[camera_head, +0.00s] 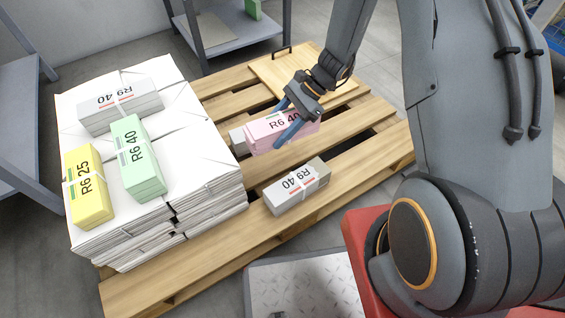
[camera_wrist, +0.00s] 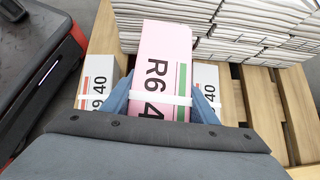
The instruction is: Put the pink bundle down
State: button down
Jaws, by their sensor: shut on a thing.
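The pink bundle (camera_head: 265,132) has a white band and a label reading R6 40. My gripper (camera_head: 283,120) is shut on it, with a blue finger on each side. In the wrist view the pink bundle (camera_wrist: 160,65) sits between the blue fingers (camera_wrist: 160,100), its far end pointing toward the paper stacks. It appears to be above the pallet (camera_head: 215,265), over or beside a grey bundle partly hidden behind it; the exact gap cannot be told.
A grey bundle (camera_head: 297,187) lies on the pallet's near side. Another grey bundle (camera_head: 238,140) is partly hidden by the pink one. Paper stacks (camera_head: 205,195) on the left carry grey (camera_head: 120,103), green (camera_head: 138,158) and yellow (camera_head: 88,187) bundles. A wooden board (camera_head: 262,72) with a dark handle lies behind.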

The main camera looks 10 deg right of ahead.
jog(key=shift+w+a+f+n+g+b, duration=0.15)
jog(key=shift+w+f+n+b, duration=0.1)
jog(key=shift+f+b, duration=0.5)
jog(key=shift+w+f+n+g+b, duration=0.15)
jog(key=shift+f+n+b, duration=0.1)
jog(key=shift+f+b, duration=2.95)
jog(key=shift+f, duration=2.55)
jog(key=shift+s+f, duration=0.1)
jog(key=shift+f, duration=0.05)
jog(key=c, duration=0.7)
grip_release()
